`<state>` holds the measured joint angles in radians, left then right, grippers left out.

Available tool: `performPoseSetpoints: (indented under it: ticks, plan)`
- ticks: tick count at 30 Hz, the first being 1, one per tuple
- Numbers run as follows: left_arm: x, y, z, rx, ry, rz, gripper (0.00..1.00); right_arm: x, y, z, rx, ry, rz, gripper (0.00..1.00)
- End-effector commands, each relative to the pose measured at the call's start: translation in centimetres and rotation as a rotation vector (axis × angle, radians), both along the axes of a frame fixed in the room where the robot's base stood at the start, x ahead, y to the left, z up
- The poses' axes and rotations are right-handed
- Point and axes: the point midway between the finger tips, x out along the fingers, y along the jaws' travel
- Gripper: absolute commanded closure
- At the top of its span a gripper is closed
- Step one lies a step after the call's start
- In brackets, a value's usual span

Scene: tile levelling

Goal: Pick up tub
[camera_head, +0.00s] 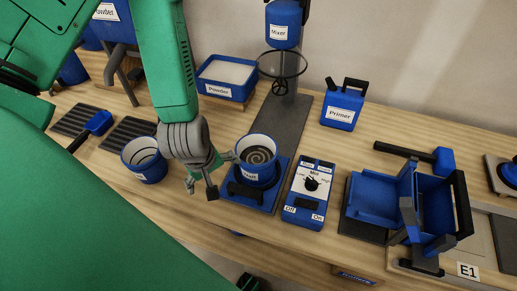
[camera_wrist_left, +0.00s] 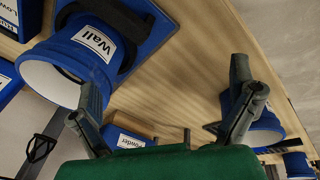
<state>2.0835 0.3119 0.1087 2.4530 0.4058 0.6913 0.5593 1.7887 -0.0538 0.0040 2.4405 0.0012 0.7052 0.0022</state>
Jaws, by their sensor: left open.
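A blue tub (camera_head: 257,170) with a white rim and a "Wall" label stands upright on the blue base plate under the mixer. Grey ringed material shows inside it. The tub also fills the upper left of the left wrist view (camera_wrist_left: 62,62). A second blue tub (camera_head: 146,164) with a white rim stands on the bench to the left. My left gripper (camera_head: 211,178) is open between the two tubs, close to the left side of the "Wall" tub. In the left wrist view its fingers (camera_wrist_left: 166,95) are spread with nothing held between them. My right gripper is not in view.
The mixer (camera_head: 284,30) with its guard hangs behind the tub. A control box (camera_head: 311,197) with a dial stands close on the right. A powder box (camera_head: 226,80) and a primer can (camera_head: 343,106) stand behind. A blue machine (camera_head: 380,195) occupies the right side.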

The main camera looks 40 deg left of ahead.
Motion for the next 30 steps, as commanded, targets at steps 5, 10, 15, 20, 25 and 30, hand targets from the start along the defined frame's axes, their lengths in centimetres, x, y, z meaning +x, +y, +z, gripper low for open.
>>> performPoseSetpoints:
  ticks: [5, 10, 15, 20, 25, 30]
  plan:
    - [5.7, -0.3, 4.5, -0.332, -0.139, 0.899, 0.0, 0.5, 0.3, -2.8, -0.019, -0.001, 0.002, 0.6]
    - [7.3, -1.5, 8.9, -0.595, -0.127, 1.444, 0.0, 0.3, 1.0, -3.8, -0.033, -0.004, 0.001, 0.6]
    - [7.8, -3.0, 9.9, -0.68, -0.099, 1.633, 0.0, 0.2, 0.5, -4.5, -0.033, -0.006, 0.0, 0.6]
    - [9.0, -4.5, 7.3, -0.669, -0.104, 1.643, 0.0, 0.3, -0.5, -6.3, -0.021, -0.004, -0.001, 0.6]
    - [10.2, -4.7, 4.4, -0.667, -0.106, 1.643, 0.0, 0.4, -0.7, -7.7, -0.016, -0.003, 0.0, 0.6]
    - [10.8, -3.8, 2.9, -0.677, -0.101, 1.643, 0.0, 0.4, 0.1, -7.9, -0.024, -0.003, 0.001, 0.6]
